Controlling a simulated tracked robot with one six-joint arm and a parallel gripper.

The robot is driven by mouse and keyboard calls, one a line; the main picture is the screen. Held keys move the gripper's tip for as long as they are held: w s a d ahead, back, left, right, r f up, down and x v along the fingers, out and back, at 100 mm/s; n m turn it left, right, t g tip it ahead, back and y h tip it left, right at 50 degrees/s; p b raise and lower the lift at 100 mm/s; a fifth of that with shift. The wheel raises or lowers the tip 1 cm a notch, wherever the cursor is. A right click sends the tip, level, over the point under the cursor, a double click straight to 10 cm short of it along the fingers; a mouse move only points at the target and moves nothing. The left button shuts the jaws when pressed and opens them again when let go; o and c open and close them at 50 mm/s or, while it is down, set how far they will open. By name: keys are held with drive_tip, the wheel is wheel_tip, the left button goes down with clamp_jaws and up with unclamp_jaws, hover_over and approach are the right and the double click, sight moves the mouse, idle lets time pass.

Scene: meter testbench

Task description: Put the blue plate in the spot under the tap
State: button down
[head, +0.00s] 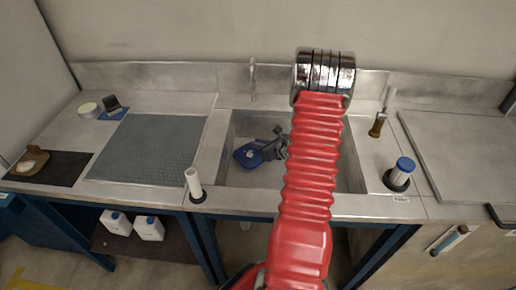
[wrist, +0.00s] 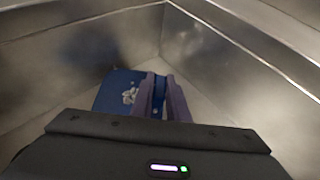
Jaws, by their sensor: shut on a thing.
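The blue plate (head: 247,158) is inside the sink basin (head: 237,133), with a pale patch on its face. My gripper (head: 271,150) reaches down into the basin and is shut on the plate's right side. In the wrist view the plate (wrist: 117,91) shows between and left of my two fingers (wrist: 162,88), with whitish marks on it. I cannot tell whether the plate touches the basin floor. The tap (head: 253,78) rises at the back of the sink, above and behind the plate. My red arm hides the right part of the basin.
A white cylinder (head: 193,184) stands at the sink's front left edge, and a blue-topped container (head: 400,172) at the right. A brush (head: 381,116) stands behind it. A ribbed grey mat (head: 147,148) lies left of the sink. Metal basin walls (wrist: 232,60) surround my gripper.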

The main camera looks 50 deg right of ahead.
drive_tip(key=shift+f, duration=1.15)
drive_tip(key=shift+f, duration=0.1)
drive_tip(key=c, duration=1.7)
unclamp_jaws()
drive_tip(key=v, duration=1.2)
drive_tip(key=shift+a, duration=0.1)
